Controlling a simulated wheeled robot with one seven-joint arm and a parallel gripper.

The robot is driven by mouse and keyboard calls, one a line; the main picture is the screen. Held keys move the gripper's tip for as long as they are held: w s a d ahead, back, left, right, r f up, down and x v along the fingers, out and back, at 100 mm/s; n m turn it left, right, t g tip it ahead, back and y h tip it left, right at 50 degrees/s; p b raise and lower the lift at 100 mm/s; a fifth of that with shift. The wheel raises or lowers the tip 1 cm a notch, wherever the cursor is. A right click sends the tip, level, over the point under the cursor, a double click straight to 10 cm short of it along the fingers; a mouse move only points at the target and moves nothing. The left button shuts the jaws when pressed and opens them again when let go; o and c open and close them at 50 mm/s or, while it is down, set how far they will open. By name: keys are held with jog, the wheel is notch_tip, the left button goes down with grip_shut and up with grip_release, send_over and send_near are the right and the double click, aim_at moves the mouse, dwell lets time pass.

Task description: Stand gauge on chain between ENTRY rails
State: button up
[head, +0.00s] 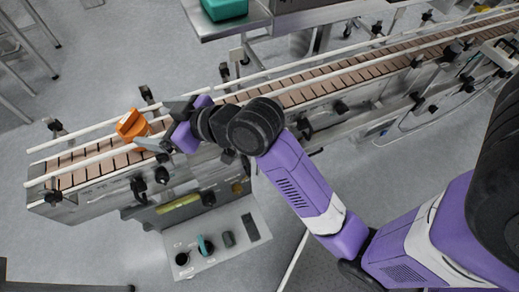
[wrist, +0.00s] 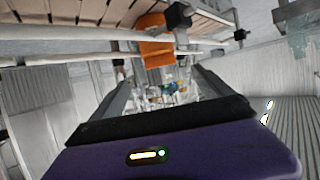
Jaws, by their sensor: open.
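The orange gauge (head: 131,125) is at the left end of the conveyor, over the brown slatted chain (head: 107,161) and between the two white rails (head: 95,131). It looks upright, though its base is partly hidden by the near rail.
Black rail clamps (head: 139,187) stick out along the conveyor's sides. A control panel (head: 218,240) with knobs is below the near side. A teal block (head: 224,9) sits on a steel shelf (head: 236,27) at the back. The chain left of the gauge is clear.

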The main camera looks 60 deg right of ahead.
jog(key=s+f+m+h, duration=0.2)
jog(key=s+f, duration=0.6)
jog(key=s, duration=0.6)
jog(key=s+r, duration=0.1)
jog(key=s, duration=0.8)
jog(key=s+a+r+t, duration=0.1)
jog(key=s+r, duration=0.1)
jog(key=s, duration=0.8)
jog(key=shift+a+r, duration=0.25)
